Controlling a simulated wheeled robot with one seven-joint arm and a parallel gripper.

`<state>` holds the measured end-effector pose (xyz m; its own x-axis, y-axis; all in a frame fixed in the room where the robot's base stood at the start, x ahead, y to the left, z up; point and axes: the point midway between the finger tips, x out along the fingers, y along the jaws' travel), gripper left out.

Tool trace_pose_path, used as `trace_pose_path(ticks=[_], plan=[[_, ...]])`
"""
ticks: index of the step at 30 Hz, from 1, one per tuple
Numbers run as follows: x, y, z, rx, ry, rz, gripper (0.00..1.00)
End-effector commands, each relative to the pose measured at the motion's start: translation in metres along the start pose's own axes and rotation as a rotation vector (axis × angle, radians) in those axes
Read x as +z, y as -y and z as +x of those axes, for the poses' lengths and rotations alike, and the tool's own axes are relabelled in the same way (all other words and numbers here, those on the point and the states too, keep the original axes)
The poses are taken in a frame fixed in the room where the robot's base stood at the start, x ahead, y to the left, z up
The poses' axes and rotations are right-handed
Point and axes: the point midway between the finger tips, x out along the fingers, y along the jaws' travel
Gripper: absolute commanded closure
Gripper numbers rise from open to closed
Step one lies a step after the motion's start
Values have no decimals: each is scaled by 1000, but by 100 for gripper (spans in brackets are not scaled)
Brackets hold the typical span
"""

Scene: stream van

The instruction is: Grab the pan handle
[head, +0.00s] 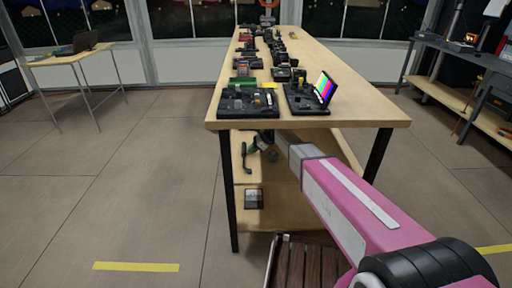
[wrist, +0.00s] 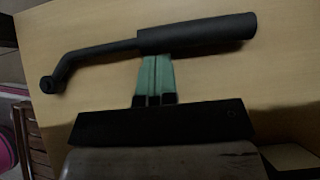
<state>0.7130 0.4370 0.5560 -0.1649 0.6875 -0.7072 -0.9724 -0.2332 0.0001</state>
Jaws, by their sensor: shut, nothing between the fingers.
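The pan handle is a black bent rod with a thick cylindrical grip and a small round end. In the wrist view the pan handle (wrist: 197,33) lies across the upper part, grip to the right and bent rod to the lower left. In the head view the pan handle (head: 245,158) shows on the lower shelf of the table. My gripper (wrist: 157,58) has green fingers, closed together and empty. The fingertips end at the grip's near edge; I cannot tell whether they touch it. In the head view my gripper (head: 255,145) is under the tabletop, partly hidden.
The long wooden table (head: 340,115) has its top just above my arm, with several black devices and a bright color screen (head: 325,88) on it. A small dark box (head: 254,198) sits on the lower shelf (head: 285,207). A slatted wooden stool (head: 305,265) stands in front.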

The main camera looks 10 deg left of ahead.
Motion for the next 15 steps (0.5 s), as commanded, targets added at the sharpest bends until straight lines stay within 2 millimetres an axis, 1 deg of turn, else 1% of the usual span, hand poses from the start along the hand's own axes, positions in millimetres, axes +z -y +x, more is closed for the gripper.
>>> trace_pose_path(ticks=[3,15], plan=[[0,0,5,0,0,0,100],[2,0,7,1,0,-1,100]])
